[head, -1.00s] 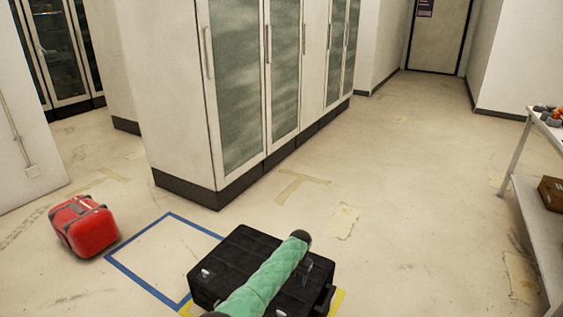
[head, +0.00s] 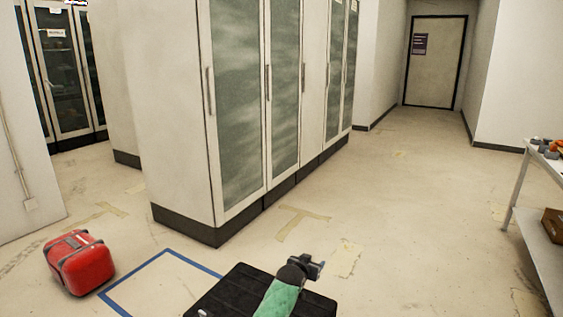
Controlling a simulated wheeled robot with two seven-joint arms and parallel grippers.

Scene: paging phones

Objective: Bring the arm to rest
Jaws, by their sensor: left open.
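My left arm comes in from the bottom edge in a green sleeve. My left gripper (head: 316,268) is at its end, dark, small and open, with nothing visible in it. In the picture it overlaps the far right part of a black case (head: 235,289) on the floor. I cannot tell how high it is above the case. The near part of the case is cut off by the bottom edge. My right gripper is not in view.
A red suitcase (head: 84,268) lies at the left beside a blue floor-tape outline (head: 125,279). White glass-door cabinets (head: 180,120) stand beyond. A table (head: 533,225) with small items is at the right edge. The floor between cabinets and table is clear.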

